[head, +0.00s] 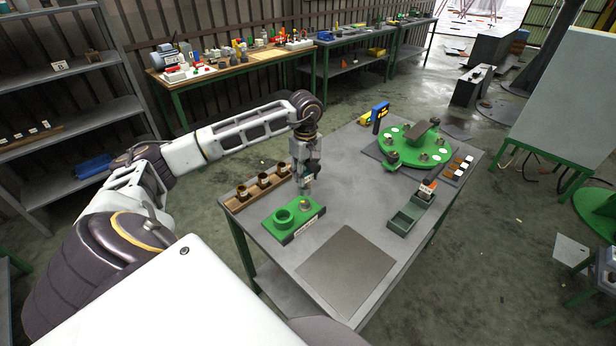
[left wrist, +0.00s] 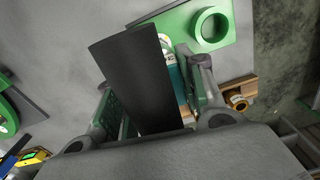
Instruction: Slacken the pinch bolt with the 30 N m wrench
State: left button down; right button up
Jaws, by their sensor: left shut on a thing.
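My left gripper (head: 305,183) points down over the green block (head: 281,224) on the grey bench. It is shut on a dark, flat-sided tool (left wrist: 135,75) with a teal and white part, which looks like the wrench; no torque marking is readable. In the head view the tool's lower end is at or just above a small metal fitting (head: 305,204) on the block, beside a green ring (head: 284,218). I cannot tell if they touch. The green ring also shows in the left wrist view (left wrist: 201,27). I cannot make out the pinch bolt. My right gripper is not in view.
A wooden rack (head: 238,205) with three brass cups stands left of the block. A grey mat (head: 345,270) lies bare in front.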

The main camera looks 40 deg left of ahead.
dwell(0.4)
